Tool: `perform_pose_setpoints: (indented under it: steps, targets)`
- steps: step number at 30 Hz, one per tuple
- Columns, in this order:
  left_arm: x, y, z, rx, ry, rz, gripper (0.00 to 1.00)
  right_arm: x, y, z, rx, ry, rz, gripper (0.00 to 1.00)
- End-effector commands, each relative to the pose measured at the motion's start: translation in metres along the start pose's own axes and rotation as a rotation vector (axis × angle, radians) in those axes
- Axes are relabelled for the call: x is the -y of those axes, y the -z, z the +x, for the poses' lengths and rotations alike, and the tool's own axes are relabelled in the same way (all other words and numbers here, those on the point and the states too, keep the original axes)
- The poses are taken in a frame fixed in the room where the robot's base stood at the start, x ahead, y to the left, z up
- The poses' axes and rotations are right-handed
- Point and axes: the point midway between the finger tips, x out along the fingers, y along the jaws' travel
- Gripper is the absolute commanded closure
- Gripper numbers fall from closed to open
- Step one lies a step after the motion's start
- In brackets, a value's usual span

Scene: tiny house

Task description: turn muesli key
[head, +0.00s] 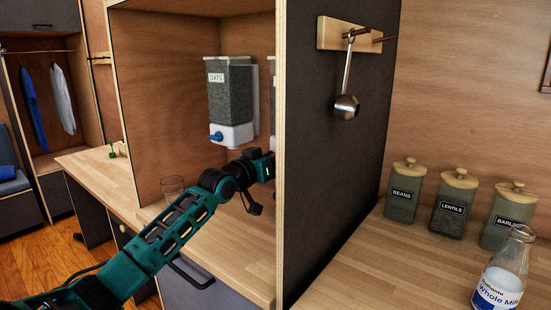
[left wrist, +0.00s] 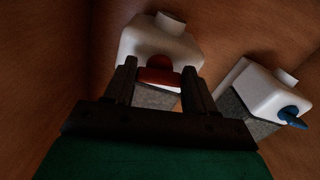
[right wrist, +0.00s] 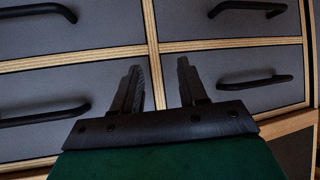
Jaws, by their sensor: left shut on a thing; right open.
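In the left wrist view, a white dispenser (left wrist: 150,42) carries a red key (left wrist: 158,75). My left gripper (left wrist: 160,72) is shut on this red key, with one finger on each side of it. The dispenser's label is not visible. In the head view only a thin strip of this dispenser (head: 271,82) shows, and the dark panel hides my left gripper's fingers. The oats dispenser (head: 231,95) hangs to its left with a blue key (head: 216,137), which also shows in the left wrist view (left wrist: 291,116). My right gripper (right wrist: 158,66) is open and empty in front of drawers.
A dark upright panel (head: 335,150) stands right of the dispenser niche. A metal scoop (head: 346,105) hangs on it. A drinking glass (head: 172,188) stands below the oats dispenser. Jars (head: 403,195) and a milk bottle (head: 502,278) stand on the right counter. Drawers with black handles (right wrist: 255,82) face my right gripper.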

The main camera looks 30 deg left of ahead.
Motion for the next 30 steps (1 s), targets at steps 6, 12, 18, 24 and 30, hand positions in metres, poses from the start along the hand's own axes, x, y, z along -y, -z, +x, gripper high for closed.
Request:
perform_pose_setpoints:
  steps: [6, 12, 18, 24, 30]
  targets:
    - [0.0004, -0.0002, 0.0000, 0.003, 0.000, 0.115, 0.75, 0.0000, 0.0030, -0.0021, 0.000, 0.000, 0.000, 0.57]
    - [0.0007, -0.0002, 0.0000, 0.002, 0.000, 0.168, 0.75, 0.0000, 0.0040, -0.0027, 0.000, 0.000, 0.000, 0.57]
    - [0.0008, -0.0003, 0.0001, 0.001, 0.000, 0.184, 0.75, 0.0000, 0.0041, -0.0029, 0.000, 0.000, 0.000, 0.57]
    - [0.0008, -0.0003, 0.0001, 0.001, 0.000, 0.184, 0.75, 0.0001, 0.0040, -0.0029, 0.000, 0.000, 0.001, 0.57]
    - [0.0008, -0.0002, 0.0001, 0.001, 0.000, 0.183, 0.36, 0.0001, 0.0040, -0.0029, 0.000, 0.000, 0.001, 0.57]
